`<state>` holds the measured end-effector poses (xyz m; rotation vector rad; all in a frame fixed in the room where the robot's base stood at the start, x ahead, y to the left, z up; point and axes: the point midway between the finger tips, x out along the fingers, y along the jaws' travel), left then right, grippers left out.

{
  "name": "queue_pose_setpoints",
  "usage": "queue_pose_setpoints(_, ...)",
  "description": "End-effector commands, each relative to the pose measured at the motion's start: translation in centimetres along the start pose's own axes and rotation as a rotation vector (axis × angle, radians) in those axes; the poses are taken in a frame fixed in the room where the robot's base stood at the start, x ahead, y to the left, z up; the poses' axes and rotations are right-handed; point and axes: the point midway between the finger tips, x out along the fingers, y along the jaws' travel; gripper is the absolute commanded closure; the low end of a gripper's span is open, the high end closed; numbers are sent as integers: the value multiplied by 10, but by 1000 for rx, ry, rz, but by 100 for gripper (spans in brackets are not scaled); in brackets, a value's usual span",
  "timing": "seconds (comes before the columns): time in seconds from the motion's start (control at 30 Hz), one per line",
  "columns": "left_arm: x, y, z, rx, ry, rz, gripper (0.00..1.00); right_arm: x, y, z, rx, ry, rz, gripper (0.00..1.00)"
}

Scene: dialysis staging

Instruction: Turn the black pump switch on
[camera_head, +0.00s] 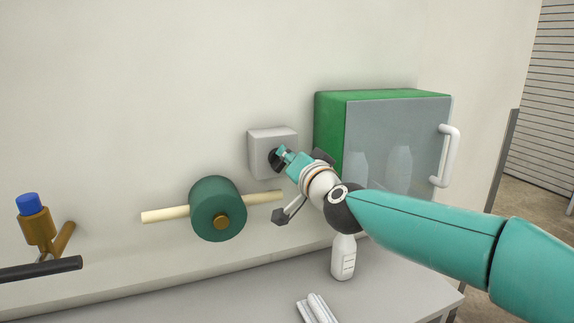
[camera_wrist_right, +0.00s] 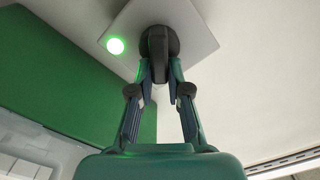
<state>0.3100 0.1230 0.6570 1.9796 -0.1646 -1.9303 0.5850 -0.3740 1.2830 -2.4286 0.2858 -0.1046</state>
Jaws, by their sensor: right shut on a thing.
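The black pump switch (camera_head: 274,160) is a round knob on the front of a light grey box (camera_head: 259,139) on the wall. It also shows in the right wrist view (camera_wrist_right: 150,42), at the top centre. My right gripper (camera_head: 283,154) reaches it from the lower right. Its two fingers are shut on the knob's grip, as the right wrist view shows (camera_wrist_right: 160,75). A round green light (camera_wrist_right: 116,46) glows on the box beside the knob. My arm partly hides the knob in the head view. My left gripper is not in view.
A green cabinet (camera_head: 330,130) with a clear door and white handle (camera_head: 445,156) holds bottles, right of the box. A dark green wheel (camera_head: 217,209) on a pale rod is at left. A white bottle (camera_head: 343,258) and white rolls (camera_head: 317,309) are on the grey table (camera_head: 240,296).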

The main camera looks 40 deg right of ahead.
Motion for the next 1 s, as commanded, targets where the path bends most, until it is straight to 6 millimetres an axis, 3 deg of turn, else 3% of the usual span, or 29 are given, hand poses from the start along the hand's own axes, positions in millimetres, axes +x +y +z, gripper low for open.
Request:
queue_pose_setpoints(0.4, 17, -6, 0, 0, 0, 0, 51, 0, 8, 2, 288, 0, 2, 100)
queue_pose_setpoints(1.0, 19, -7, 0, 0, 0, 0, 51, 0, 9, 2, 367, -1, 5, 100)
